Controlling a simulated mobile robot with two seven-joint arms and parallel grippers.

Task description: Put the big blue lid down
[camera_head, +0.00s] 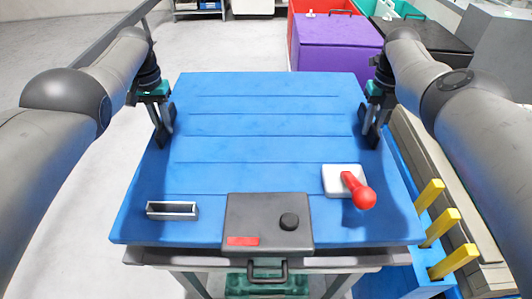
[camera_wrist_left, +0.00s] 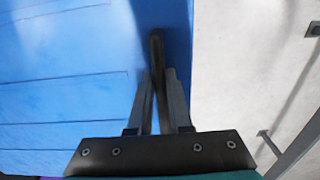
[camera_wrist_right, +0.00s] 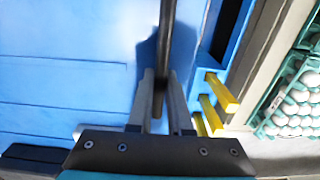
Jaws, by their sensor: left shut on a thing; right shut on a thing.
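The big blue lid (camera_head: 255,125) is a broad, ribbed panel that fills the middle of the head view. My left gripper (camera_head: 163,125) is at its left edge, shut on a dark bar-shaped handle (camera_wrist_left: 156,55) that shows between the fingers in the left wrist view. My right gripper (camera_head: 373,125) is at its right edge, shut on a similar dark handle (camera_wrist_right: 168,40) in the right wrist view. The lid looks roughly level. Its underside is hidden, so I cannot tell whether it rests on something.
Yellow posts (camera_head: 440,228) stand at the right. Egg trays (camera_wrist_right: 285,105) lie further right. Purple (camera_head: 325,45) and red bins stand behind.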

